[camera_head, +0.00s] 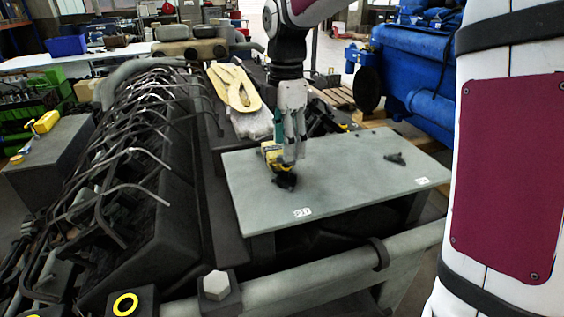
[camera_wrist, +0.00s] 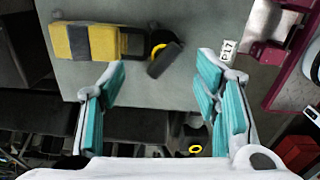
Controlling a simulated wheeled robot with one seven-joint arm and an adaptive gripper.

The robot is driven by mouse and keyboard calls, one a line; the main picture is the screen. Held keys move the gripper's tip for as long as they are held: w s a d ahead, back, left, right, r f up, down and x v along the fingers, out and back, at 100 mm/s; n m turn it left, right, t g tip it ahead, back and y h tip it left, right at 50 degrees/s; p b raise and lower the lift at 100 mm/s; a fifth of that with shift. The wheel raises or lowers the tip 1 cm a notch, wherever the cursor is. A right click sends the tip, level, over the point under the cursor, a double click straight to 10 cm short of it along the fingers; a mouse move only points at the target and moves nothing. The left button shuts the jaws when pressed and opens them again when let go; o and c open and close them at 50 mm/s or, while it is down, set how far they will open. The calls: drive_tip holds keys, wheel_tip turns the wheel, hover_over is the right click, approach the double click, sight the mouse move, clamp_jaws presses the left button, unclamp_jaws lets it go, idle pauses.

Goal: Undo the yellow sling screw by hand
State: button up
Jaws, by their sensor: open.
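My gripper (camera_head: 287,153) points down over the grey plate (camera_head: 345,180), close to a yellow-and-black block (camera_head: 271,149). In the wrist view my gripper (camera_wrist: 162,82) is open, its teal-padded fingers apart with nothing between them. The block (camera_wrist: 93,42) lies at the upper left there, beyond the left fingertip. Beside it is a dark, tilted cylinder (camera_wrist: 166,59) with a yellow ring (camera_wrist: 158,48) at its end, ahead of the gap between the fingers. The head view shows a dark piece (camera_head: 285,181) below the fingers. I cannot tell for certain which part is the sling screw.
A dark fitting (camera_head: 397,158) lies on the plate's right side. Bent pipes (camera_head: 130,150) line the engine's left side, and a thick rail (camera_head: 320,287) runs along the front.

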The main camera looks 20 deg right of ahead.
drive_tip(key=m, duration=0.2)
drive_tip(key=shift+s+r+m, duration=0.25)
drive_tip(key=shift+m, duration=0.15)
drive_tip(key=m, duration=0.5)
drive_tip(key=shift+f, duration=2.55)
drive_tip(key=shift+c, duration=0.3)
clamp_jaws()
